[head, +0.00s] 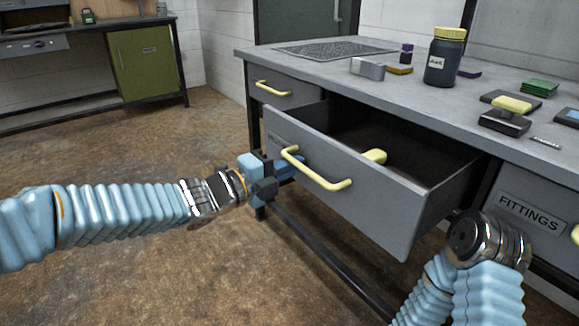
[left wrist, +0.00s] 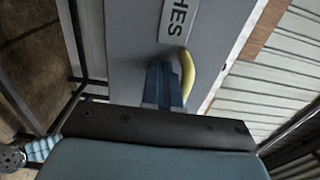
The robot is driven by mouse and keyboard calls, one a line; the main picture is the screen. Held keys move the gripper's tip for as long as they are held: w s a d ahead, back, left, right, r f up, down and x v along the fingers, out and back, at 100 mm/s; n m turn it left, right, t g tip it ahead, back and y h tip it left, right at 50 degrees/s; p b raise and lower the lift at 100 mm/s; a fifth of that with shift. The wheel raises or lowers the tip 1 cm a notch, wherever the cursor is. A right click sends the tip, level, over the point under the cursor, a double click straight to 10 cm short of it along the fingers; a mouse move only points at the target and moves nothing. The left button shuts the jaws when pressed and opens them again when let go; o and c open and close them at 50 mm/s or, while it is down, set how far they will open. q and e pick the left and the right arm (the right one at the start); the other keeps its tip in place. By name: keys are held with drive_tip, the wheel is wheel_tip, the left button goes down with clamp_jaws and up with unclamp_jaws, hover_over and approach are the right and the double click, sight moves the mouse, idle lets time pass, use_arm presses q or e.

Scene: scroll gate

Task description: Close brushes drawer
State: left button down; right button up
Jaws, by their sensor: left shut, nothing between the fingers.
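In the left wrist view the drawer front (left wrist: 130,50) fills the middle, with a label ending in "HES" and part of the yellow handle (left wrist: 188,75). My left gripper (head: 290,167) is shut and empty, its fingertips by the drawer front near the handle's left end. In the left wrist view its fingers (left wrist: 163,85) lie beside the handle; whether they touch the front I cannot tell. My right gripper is not in view.
A closed drawer (head: 285,92) is left of the open one, and a FITTINGS drawer (head: 530,215) is right. The benchtop (head: 300,66) holds a dark jar (head: 444,60) and several small items. My right arm is at the lower right. Open floor lies left.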

use_arm(q)
drive_tip(key=b+x, duration=0.2)
drive_tip(key=x, duration=0.7)
drive_tip(key=shift+w+d+f, duration=0.1)
drive_tip(key=shift+d+f, duration=0.05)
drive_tip(key=shift+d, duration=0.05)
drive_tip(key=p+x, duration=0.1)
drive_tip(key=x, duration=0.8)
drive_tip(key=shift+w+d, duration=0.5)
drive_tip(key=shift+d, duration=0.1)
drive_tip(key=shift+r, duration=0.3)
